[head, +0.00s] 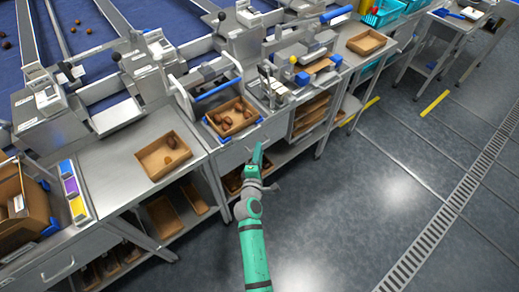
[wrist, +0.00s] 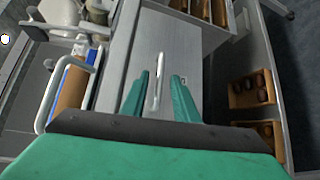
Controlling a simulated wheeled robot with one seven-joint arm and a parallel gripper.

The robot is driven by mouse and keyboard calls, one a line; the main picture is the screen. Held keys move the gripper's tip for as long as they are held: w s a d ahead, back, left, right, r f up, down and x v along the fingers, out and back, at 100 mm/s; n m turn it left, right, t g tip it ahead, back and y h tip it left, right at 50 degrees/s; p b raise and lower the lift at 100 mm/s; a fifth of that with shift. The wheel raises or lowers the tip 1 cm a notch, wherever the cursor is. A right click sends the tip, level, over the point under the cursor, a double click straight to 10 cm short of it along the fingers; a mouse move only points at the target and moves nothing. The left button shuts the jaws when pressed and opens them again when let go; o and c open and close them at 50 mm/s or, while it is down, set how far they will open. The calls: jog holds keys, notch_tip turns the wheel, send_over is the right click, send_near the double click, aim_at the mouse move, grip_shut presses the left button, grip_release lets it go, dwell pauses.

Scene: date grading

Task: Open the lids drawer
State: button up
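A grey metal drawer front (head: 226,158) lies under the worktop at the middle station in the head view. It looks shut. In the wrist view the drawer front (wrist: 186,52) fills the middle and carries a pale bar handle (wrist: 158,82). My gripper (head: 259,150) is at this drawer front in the head view. In the wrist view my gripper (wrist: 161,74) is open, with one green finger on each side of the handle. I cannot tell whether either finger touches it. No lids are visible, and no wording on the drawer is readable.
A tray of dates (head: 209,122) stands on the worktop above the drawer, inside a frame with a blue-gripped bar. Another drawer handle (head: 58,271) is at lower left. Shelves with brown boxes (wrist: 250,92) lie below. The floor (head: 340,215) on the right is clear.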

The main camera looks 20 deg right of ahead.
jog(key=shift+x, duration=0.9)
grip_shut()
jog(key=shift+a, duration=0.25)
dwell(0.6)
